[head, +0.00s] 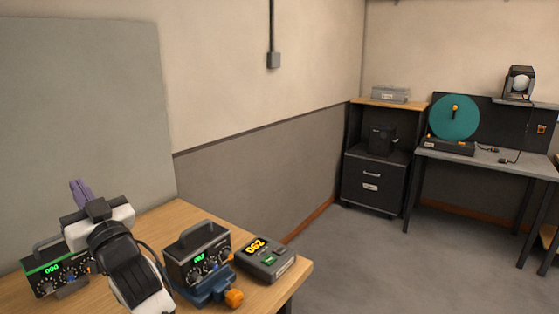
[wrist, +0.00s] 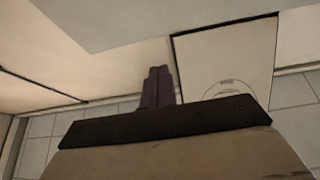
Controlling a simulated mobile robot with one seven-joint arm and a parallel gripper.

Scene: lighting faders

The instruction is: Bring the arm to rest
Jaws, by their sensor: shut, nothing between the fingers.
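My gripper (head: 80,192) stands at the left in the head view, raised above the wooden table, with its purple fingers pointing up. In the wrist view its purple fingers (wrist: 158,86) are together, with nothing between them. The white and black wrist of my arm is in front of the table and hides part of it. The gripper appears clear of the devices on the table.
A cabinet (head: 374,182) and a desk (head: 490,164) stand far right. Floor between is clear.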

